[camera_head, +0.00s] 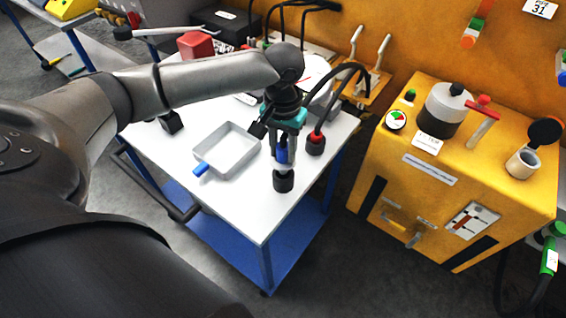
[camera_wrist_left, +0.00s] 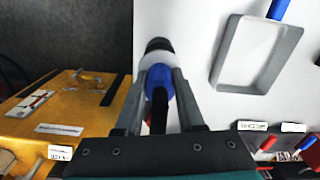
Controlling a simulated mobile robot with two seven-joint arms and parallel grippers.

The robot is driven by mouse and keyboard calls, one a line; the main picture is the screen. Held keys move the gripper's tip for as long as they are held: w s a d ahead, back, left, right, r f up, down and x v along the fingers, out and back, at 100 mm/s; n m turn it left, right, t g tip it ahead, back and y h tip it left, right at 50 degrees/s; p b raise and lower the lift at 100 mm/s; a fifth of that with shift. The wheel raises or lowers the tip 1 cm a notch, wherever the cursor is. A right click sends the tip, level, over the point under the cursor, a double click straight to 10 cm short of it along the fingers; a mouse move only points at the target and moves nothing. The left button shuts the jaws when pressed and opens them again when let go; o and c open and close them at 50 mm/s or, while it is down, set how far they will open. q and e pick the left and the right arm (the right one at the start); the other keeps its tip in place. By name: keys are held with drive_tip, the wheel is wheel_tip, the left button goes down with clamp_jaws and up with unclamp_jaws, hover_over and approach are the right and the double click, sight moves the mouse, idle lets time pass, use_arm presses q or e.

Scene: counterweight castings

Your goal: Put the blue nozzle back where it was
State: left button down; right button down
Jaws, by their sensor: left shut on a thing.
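The blue nozzle (camera_head: 282,156) is held upright between the fingers of my left gripper (camera_head: 285,150). In the left wrist view the blue nozzle (camera_wrist_left: 158,80) shows between the two grey fingers (camera_wrist_left: 158,92). A dark round cup (camera_head: 283,181) stands on the white table near its right front edge, directly below the nozzle. The cup also shows beyond the nozzle in the left wrist view (camera_wrist_left: 158,45). I cannot tell whether the nozzle's lower end is inside the cup or just above it. My right gripper is not in view.
A red nozzle (camera_head: 317,134) stands in a similar dark cup (camera_head: 315,147) just behind, with a black hose arching over. A grey tray (camera_head: 208,153) with a blue tab (camera_head: 200,168) lies to the left. A yellow machine (camera_head: 430,190) stands right of the table (camera_head: 250,215).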

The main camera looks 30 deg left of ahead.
sight(283, 163)
use_arm(q)
wheel_tip(283, 163, down, 4)
drive_tip(key=shift+f+b, duration=0.1)
drive_tip(key=shift+b, duration=0.3)
drive_tip(key=shift+f, duration=0.1)
drive_tip(key=shift+f, duration=0.25)
drive_tip(key=c, duration=0.5)
unclamp_jaws()
drive_tip(key=shift+f, duration=0.1)
drive_tip(key=shift+r, duration=0.3)
wheel_tip(283, 163, up, 12)
drive_tip(key=shift+r+p, duration=0.1)
drive_tip(key=shift+p, duration=1)
